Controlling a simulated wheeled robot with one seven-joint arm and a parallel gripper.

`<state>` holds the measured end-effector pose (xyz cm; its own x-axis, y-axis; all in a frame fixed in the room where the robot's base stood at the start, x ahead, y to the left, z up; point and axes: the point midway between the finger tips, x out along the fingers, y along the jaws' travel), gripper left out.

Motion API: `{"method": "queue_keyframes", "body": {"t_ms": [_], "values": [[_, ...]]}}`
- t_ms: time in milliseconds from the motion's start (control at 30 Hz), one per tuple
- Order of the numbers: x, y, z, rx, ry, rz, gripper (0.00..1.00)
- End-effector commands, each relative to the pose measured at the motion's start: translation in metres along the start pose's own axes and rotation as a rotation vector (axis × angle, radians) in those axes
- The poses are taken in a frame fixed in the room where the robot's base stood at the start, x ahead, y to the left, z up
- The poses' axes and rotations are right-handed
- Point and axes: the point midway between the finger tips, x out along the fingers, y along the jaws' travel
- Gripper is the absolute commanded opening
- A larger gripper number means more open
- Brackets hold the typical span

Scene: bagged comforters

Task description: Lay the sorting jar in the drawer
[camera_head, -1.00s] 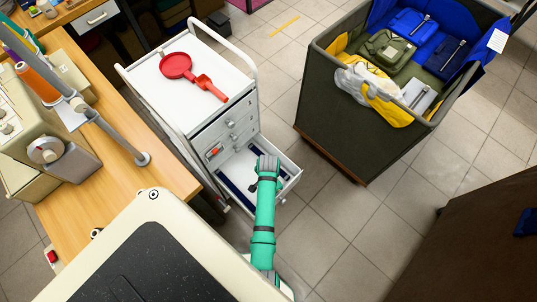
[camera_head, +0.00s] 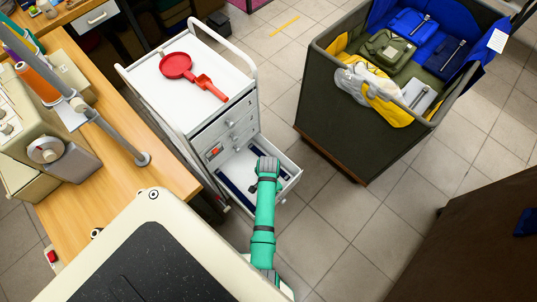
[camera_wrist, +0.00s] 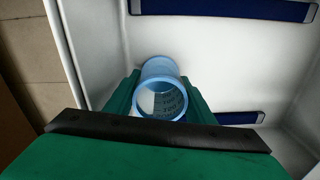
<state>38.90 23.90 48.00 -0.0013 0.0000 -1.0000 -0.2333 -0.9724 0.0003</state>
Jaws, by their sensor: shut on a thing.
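The sorting jar (camera_wrist: 162,97) is a clear blue cylinder with an open rim, seen in the wrist view between the fingers of my gripper (camera_wrist: 160,100). The gripper is shut on it. The white drawer (camera_head: 287,186) is pulled out from the bottom of the white cart, and its pale floor and walls (camera_wrist: 210,60) surround the jar in the wrist view. In the head view my gripper (camera_head: 268,162) is over the open drawer and hides the jar. Whether the jar touches the drawer floor cannot be told.
Dark blue strips (camera_wrist: 225,8) lie along the drawer's inside. The white cart (camera_head: 165,100) carries a red pan and scoop (camera_head: 177,66) on top. A dark bin (camera_head: 350,135) with bags stands to the right, with a wooden workbench (camera_head: 110,130) on the left.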

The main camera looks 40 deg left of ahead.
Motion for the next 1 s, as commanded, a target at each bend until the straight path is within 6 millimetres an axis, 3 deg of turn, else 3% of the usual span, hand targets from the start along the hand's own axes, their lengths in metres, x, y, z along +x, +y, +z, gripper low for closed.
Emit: {"method": "queue_keyframes", "body": {"t_ms": [433,467,533,833,933,1000], "values": [[0.0056,-0.0004,-0.0003,0.0,0.001,-0.001,0.23],[0.0057,-0.0005,-0.0003,0.0,0.001,-0.001,0.51],[0.0056,-0.0005,-0.0003,0.0,0.001,-0.001,0.68],[0.0057,0.0001,-0.0004,0.001,0.001,0.0,0.71],[0.0058,0.0006,-0.0007,0.002,0.0,0.0,0.95],[0.0059,0.0009,-0.0008,0.003,0.0,0.0,0.96]]}}
